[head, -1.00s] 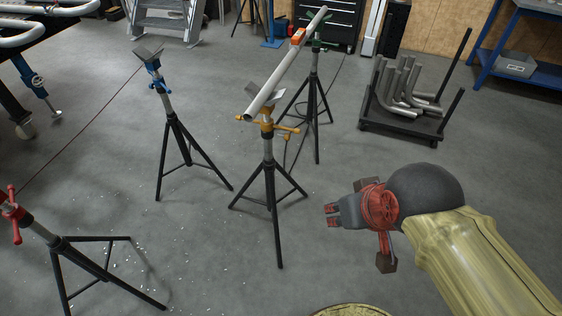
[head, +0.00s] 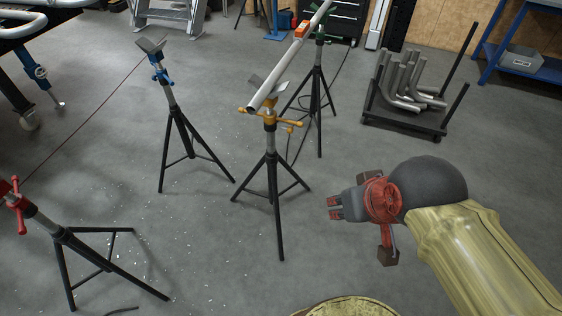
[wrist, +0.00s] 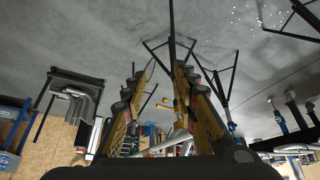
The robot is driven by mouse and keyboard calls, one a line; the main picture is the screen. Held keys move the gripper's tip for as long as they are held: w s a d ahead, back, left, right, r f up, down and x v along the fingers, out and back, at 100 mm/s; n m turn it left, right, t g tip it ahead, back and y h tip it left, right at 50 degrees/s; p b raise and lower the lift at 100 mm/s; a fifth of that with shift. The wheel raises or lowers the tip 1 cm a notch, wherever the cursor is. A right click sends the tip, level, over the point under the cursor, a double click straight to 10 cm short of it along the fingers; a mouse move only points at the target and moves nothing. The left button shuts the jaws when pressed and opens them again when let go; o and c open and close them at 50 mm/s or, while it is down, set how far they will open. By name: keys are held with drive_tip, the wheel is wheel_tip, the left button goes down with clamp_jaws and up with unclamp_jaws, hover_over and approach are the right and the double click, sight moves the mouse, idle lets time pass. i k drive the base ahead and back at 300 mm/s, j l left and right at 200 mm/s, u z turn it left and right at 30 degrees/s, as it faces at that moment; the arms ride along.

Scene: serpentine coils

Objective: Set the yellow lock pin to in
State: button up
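The yellow lock pin is part of the yellow collar (head: 269,119) on the middle black tripod stand (head: 272,185). Yellow handles stick out on both sides of the collar; I cannot tell which one is the pin or how far in it sits. A grey pipe (head: 284,69) rests in the stand's V-shaped head. My gripper (head: 335,208) is to the right of the stand, below collar height in the picture, and apart from it. In the wrist view its fingers (wrist: 163,105) are spread with nothing held. Yellow parts of the stand show small between them, upside down.
A blue-topped stand (head: 175,110) is left of the yellow one, a red-handled stand (head: 62,236) at the lower left, and a green-topped stand (head: 317,90) behind. A cart of bent pipes (head: 403,121) stands at the back right. Floor between gripper and yellow stand is clear.

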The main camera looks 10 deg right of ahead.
sight(290, 129)
drive_tip(key=i+l, duration=0.1)
drive_tip(key=i, duration=0.4)
drive_tip(key=i+u, duration=0.15)
drive_tip(key=i, duration=0.3)
